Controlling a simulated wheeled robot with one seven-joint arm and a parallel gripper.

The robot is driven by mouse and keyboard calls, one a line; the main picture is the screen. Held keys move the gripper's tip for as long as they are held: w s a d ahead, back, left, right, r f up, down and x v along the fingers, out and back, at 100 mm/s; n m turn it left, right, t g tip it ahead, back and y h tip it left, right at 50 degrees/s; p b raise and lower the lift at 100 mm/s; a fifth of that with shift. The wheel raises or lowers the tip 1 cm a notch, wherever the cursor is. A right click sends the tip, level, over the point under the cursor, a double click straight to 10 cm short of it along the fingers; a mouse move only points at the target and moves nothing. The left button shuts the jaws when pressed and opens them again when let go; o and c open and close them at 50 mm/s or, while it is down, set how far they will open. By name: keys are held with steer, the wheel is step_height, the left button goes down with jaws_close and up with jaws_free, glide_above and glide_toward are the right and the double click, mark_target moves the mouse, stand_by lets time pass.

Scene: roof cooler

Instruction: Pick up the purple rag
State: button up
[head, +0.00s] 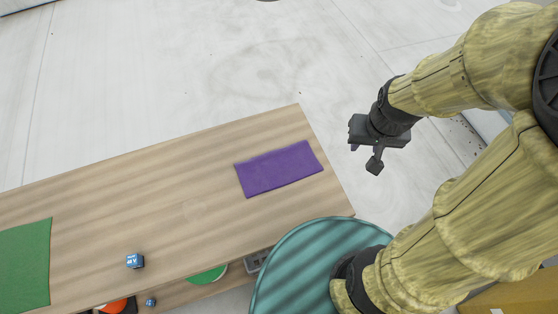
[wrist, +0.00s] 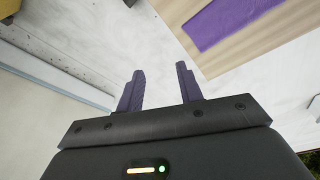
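The purple rag (head: 279,168) lies flat on the wooden table (head: 180,190), near its right end. It also shows at the upper right of the wrist view (wrist: 225,22). My gripper (head: 365,157) is in the air to the right of the table, apart from the rag. In the wrist view its two purple fingers (wrist: 160,88) stand apart with nothing between them, over the pale floor.
A round teal top (head: 310,265) stands at the table's front right. The floor behind is clear.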

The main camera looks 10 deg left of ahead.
steer(key=shift+o, duration=1.3)
steer(key=shift+s, duration=0.25)
steer(key=o, duration=0.4)
steer(key=shift+a, duration=0.15)
steer(key=shift+o, duration=0.7)
steer(key=w+a+f+m+g+p, duration=0.1)
steer(key=w+a+f+m+p, duration=0.3)
steer(key=a, duration=0.7)
steer(key=shift+w+f+g+y+p, duration=0.4)
steer(key=shift+w+f, duration=0.1)
steer(key=shift+w, duration=0.6)
steer(key=m+p, duration=0.3)
glide_above(279, 168)
step_height(279, 168, down, 8)
steer(key=shift+w+g+h, duration=0.15)
steer(key=shift+g+h, duration=0.25)
step_height(279, 168, down, 9)
steer(key=b, duration=0.9)
steer(key=shift+f, duration=0.5)
